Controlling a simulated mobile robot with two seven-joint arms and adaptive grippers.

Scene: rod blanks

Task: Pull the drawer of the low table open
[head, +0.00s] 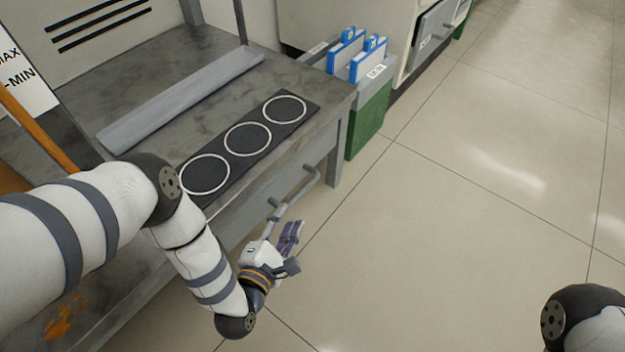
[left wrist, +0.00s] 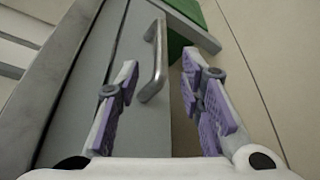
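The low table (head: 225,62) is grey metal and stands at the left in the head view. Its drawer front (head: 262,198) is under the tabletop edge and looks closed. A grey bar handle (head: 297,193) sticks out from the drawer; it also shows in the left wrist view (left wrist: 156,60). My left gripper (head: 290,238) is in front of the drawer, by the near end of the handle. In the left wrist view the purple-padded fingers (left wrist: 160,95) are spread apart, with the handle ahead between them and no clear contact. My right gripper is out of view.
A black mat (head: 226,159) with three white rings and a long grey bar (head: 185,98) lie on the tabletop. A green bin (head: 371,118) with blue-edged items stands beyond the table. The tiled floor (head: 440,220) to the right is clear.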

